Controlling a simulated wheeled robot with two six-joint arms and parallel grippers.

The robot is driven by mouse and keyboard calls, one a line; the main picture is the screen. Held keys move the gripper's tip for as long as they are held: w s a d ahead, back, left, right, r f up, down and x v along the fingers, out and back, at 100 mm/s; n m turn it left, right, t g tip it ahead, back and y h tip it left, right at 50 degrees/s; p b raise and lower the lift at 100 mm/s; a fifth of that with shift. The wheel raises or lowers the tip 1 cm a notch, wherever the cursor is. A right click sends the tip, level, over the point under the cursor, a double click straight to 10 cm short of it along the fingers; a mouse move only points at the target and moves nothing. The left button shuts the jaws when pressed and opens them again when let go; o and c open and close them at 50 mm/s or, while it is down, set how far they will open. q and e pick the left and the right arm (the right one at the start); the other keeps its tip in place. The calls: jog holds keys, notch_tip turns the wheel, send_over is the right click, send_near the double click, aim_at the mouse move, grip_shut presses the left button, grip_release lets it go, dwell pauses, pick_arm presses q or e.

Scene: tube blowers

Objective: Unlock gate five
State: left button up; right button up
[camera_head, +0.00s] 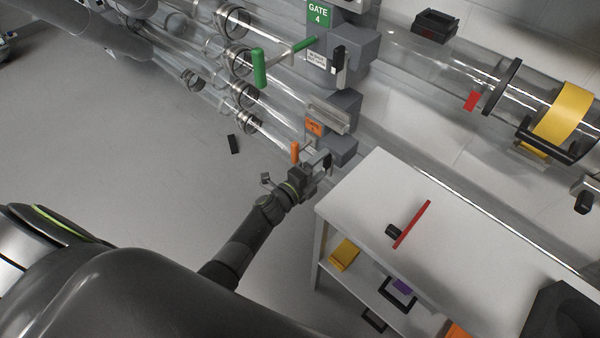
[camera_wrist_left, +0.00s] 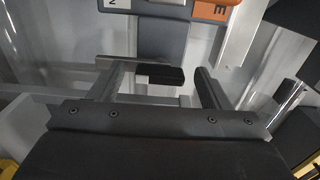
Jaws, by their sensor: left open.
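The orange-labelled gate (camera_head: 344,151) sits low on the tube bank, below the green gate 4 sign (camera_head: 318,12). Its orange label (camera_head: 314,128) is too small to read in the head view; part of an orange plate (camera_wrist_left: 211,10) with a letter E shows in the wrist view. An orange handle (camera_head: 295,152) stands at its left side. A small black latch (camera_head: 327,162) is on its front. My left gripper (camera_head: 316,176) is open right before it. In the left wrist view the black latch piece (camera_wrist_left: 160,75) appears between the spread fingers, with contact unclear. My right gripper is out of view.
A white table (camera_head: 372,200) stands close to the right of my left gripper, with a red bar (camera_head: 412,224) on top and a yellow item (camera_head: 344,255) on its shelf. The green handle (camera_head: 260,68) of gate 4 juts out above. Open floor lies to the left.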

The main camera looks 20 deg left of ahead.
pick_arm(q)
jog(key=p+v, duration=0.1)
jog(key=v, duration=1.6)
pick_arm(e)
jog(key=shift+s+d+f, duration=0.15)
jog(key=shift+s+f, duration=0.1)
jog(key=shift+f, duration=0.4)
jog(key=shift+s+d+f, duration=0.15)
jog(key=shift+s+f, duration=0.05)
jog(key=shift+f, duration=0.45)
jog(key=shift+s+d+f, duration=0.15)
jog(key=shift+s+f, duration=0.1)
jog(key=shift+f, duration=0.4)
